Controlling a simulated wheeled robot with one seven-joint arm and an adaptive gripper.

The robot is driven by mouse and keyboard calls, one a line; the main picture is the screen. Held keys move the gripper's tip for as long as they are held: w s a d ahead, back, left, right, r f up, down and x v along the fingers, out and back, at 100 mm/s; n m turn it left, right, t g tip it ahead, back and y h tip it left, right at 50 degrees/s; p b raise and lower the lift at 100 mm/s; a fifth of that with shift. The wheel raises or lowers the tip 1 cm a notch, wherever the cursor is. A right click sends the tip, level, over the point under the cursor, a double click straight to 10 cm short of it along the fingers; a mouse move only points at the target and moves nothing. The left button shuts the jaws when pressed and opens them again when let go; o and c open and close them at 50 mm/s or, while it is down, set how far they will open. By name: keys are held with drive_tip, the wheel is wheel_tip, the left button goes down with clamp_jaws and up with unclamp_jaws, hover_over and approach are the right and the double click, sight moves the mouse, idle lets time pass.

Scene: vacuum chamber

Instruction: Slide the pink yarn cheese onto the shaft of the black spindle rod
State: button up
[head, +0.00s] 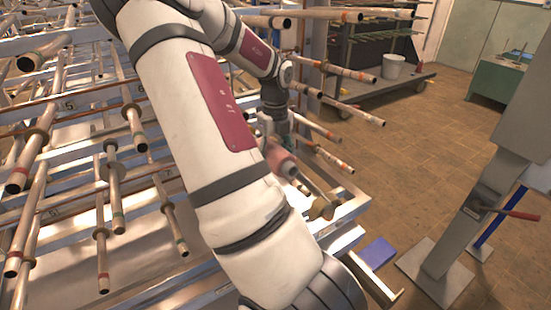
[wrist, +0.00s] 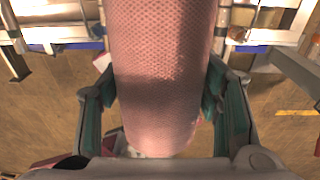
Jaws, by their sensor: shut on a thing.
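The pink yarn cheese (head: 281,158) is held in my gripper (head: 277,132), beyond my forearm in the head view. In the wrist view the cheese (wrist: 162,75) fills the middle, with a finger of my gripper (wrist: 163,105) on each side. It hangs clear of the floor, near the rack's right end. A short rod end (head: 304,189) shows just below and right of the cheese; whether the cheese touches it I cannot tell. Many spindle rods stick out of the rack, and I cannot tell which one is the black one.
The metal rack (head: 345,212) with its many protruding rods fills the left and centre. A blue block (head: 377,252) lies by its corner. A grey post (head: 455,235) with a red-handled lever (head: 512,213) stands at right. Open tiled floor (head: 425,150) lies between.

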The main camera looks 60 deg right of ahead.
drive_tip(key=shift+w+d, duration=0.2)
drive_tip(key=shift+w, duration=0.05)
drive_tip(key=o, duration=1.5)
drive_tip(key=shift+f, duration=0.1)
